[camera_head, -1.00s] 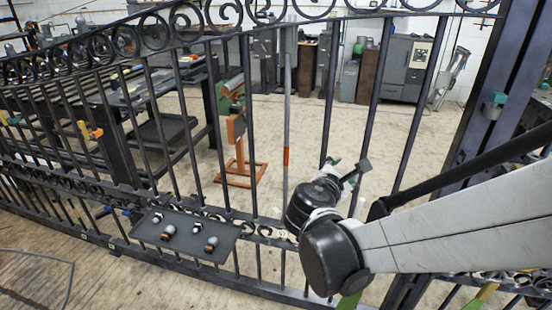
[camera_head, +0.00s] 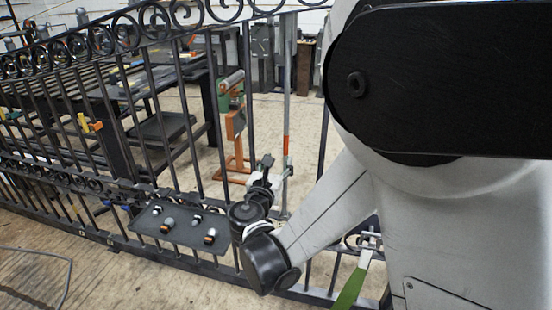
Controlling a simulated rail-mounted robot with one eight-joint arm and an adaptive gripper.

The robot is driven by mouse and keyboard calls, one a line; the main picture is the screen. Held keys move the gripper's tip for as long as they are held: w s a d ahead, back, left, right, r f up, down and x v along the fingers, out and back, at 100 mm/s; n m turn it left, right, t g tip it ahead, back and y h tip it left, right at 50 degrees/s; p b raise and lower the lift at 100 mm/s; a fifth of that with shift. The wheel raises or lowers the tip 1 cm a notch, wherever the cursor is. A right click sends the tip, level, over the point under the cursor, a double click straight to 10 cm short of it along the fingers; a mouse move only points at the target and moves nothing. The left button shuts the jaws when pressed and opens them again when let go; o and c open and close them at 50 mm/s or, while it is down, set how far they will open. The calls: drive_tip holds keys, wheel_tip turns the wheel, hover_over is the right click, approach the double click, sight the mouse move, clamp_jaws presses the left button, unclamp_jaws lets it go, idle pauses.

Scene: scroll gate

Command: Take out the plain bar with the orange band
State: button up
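The plain bar (camera_head: 287,110) is a straight light-grey upright in the dark scroll gate, with an orange band (camera_head: 286,146) partway down.
The dark gate (camera_head: 223,130) spans the view, with scrolls along its top. A dark tray (camera_head: 148,224) with several small fittings hangs on it, left of my wrist. A green strip (camera_head: 350,289) is low on the right. An orange stand (camera_head: 236,165) is behind the gate. My arm hides the right side.

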sight(285, 141)
drive_tip(key=shift+x, duration=5.1)
clamp_jaws()
drive_tip(key=shift+r+p, duration=0.4)
drive_tip(key=shift+r, duration=0.45)
drive_tip(key=shift+v, duration=1.8)
